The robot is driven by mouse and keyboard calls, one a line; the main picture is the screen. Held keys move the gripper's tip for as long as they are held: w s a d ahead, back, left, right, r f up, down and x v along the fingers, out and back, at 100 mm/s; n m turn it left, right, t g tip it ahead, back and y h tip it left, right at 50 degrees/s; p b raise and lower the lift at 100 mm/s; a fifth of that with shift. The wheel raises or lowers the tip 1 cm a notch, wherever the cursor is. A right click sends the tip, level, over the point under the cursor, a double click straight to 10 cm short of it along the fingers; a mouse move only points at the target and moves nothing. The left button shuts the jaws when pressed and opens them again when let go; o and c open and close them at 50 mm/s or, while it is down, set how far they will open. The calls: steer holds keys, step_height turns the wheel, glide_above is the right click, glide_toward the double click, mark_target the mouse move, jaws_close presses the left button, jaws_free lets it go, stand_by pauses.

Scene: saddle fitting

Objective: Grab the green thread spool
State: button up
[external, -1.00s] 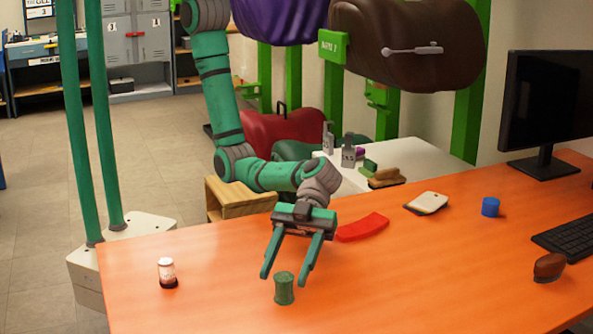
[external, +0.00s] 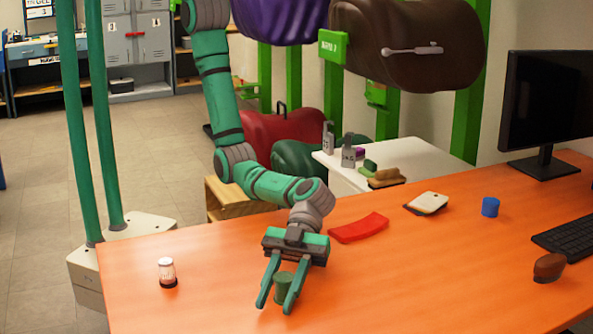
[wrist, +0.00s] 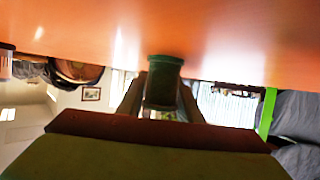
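The green thread spool (external: 283,288) stands upright on the orange table, near its front edge. My gripper (external: 277,302) is low over the table with its two fingers apart, one on each side of the spool. In the wrist view the spool (wrist: 163,82) sits between the fingers (wrist: 162,100). A gap seems to show beside the spool, and I cannot tell whether either finger touches it.
A small jar (external: 167,272) stands to the left on the orange table (external: 420,270). A red curved piece (external: 358,228) lies behind my gripper. A blue cylinder (external: 490,207), a brown object (external: 549,267) and a keyboard (external: 568,238) are to the right.

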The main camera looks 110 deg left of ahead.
steer(key=shift+c, duration=0.7)
steer(key=shift+r, duration=0.2)
